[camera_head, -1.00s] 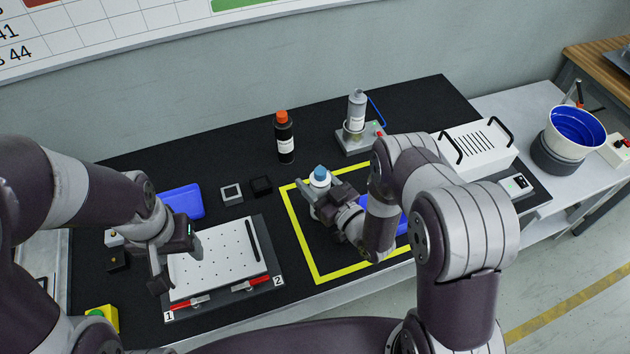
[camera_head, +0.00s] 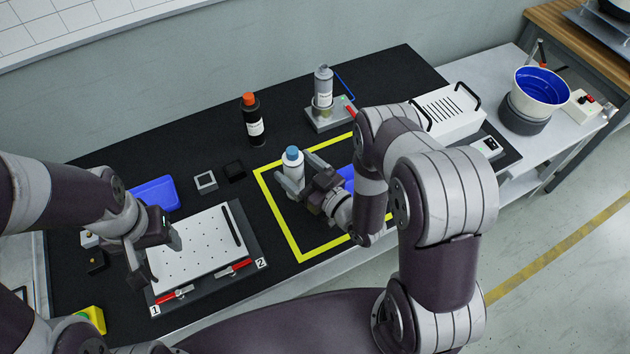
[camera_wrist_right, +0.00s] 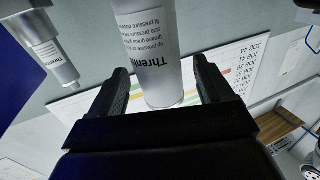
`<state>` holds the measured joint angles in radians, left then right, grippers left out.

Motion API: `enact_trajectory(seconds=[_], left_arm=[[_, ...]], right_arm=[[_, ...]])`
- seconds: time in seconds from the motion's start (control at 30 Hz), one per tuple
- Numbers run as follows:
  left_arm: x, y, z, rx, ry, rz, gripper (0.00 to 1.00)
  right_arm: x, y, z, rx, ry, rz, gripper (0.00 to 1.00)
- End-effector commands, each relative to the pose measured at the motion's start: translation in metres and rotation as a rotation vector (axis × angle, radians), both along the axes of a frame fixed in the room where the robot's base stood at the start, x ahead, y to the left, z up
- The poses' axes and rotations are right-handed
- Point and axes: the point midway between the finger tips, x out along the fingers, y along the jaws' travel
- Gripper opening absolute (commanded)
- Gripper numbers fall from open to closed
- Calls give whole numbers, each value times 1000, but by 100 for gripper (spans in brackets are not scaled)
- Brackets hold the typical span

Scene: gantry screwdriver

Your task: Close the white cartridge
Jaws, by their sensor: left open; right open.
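The white cartridge (camera_head: 293,178) with a blue cap on top stands upright inside the yellow-taped square, towards its left side. My right gripper (camera_head: 301,173) is open, with its fingers pointing at the cartridge from the right. In the right wrist view the printed cartridge (camera_wrist_right: 152,50) appears upside down between the two spread fingers (camera_wrist_right: 165,88), with a gap visible on each side. How firmly the cap sits cannot be told. My left gripper (camera_head: 156,257) is open and empty over the left edge of the perforated white plate (camera_head: 200,248).
A black bottle with orange cap (camera_head: 252,125) and a grey cartridge in a metal stand (camera_head: 324,90) stand behind the square. A blue tray (camera_head: 156,193) and small square boxes lie left. A blue object (camera_head: 347,176) is partly hidden behind my right arm. A white vented box (camera_head: 447,112) stands right.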

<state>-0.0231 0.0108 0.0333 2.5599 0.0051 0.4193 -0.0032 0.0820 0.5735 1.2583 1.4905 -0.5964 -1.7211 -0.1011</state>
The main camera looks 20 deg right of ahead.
Motion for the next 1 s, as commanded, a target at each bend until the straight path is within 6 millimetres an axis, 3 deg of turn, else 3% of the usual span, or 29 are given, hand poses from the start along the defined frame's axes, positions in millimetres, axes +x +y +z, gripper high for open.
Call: enact_trajectory(seconds=[0.2, 0.4, 1.0], left_arm=[[0, 0, -4, 0, 0, 0, 59], [0, 0, -6, 0, 0, 0, 59], [0, 0, -6, 0, 0, 0, 59]], right_arm=[[-44, -26, -1, 0, 2, -6, 80], [-68, -39, -1, 0, 1, -4, 80], [-75, -41, 0, 0, -1, 0, 80]])
